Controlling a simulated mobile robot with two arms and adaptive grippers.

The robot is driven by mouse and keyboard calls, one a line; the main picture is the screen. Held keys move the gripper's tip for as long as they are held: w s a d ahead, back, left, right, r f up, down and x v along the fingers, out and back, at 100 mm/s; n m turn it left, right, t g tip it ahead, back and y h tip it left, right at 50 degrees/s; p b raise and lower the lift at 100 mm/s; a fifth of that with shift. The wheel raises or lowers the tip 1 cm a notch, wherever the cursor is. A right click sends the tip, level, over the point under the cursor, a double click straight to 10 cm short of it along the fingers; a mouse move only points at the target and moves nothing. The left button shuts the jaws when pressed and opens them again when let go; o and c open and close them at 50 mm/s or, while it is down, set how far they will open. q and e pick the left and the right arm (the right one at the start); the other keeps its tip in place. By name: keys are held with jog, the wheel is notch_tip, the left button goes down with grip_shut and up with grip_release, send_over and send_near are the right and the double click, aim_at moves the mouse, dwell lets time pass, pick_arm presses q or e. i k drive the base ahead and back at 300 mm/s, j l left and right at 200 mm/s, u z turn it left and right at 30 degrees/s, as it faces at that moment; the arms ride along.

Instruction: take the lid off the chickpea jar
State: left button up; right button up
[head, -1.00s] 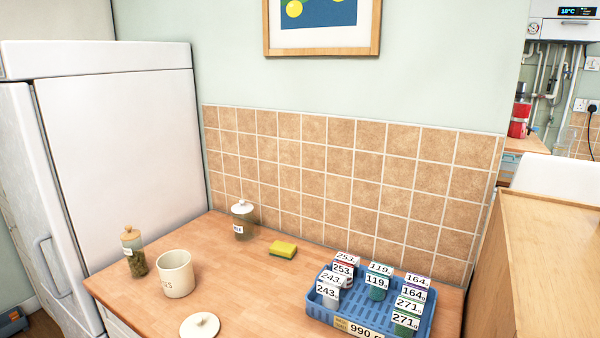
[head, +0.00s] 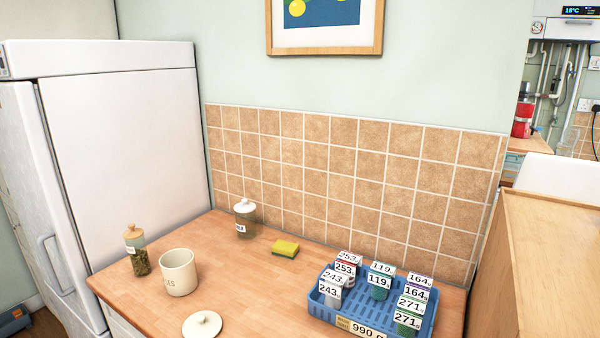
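Two glass jars stand upright on the wooden counter in the head view. One jar (head: 139,258) has a wooden lid (head: 133,231) on it, a small white label and dark greenish contents. The other jar (head: 246,224) stands near the tiled wall with a white knobbed lid (head: 244,206) on it; its label is too small to read. I cannot tell which, if either, is the chickpea jar. An open cream canister (head: 178,273) stands between them and the front, its lettering partly turned away. A cream lid (head: 202,325) lies flat in front of it. Neither gripper is in view.
A blue basket (head: 376,312) with several labelled packets stands at the counter's right. A yellow-green sponge (head: 285,248) lies near the wall. A white fridge (head: 125,150) bounds the left. The counter's middle (head: 260,290) is clear.

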aim_at(137, 249)
jog(key=i+j, duration=0.15)
jog(key=j, duration=0.25)
jog(key=i+j, duration=0.15)
jog(key=j, duration=0.2)
jog(key=i+j, duration=0.15)
jog(key=j, duration=0.25)
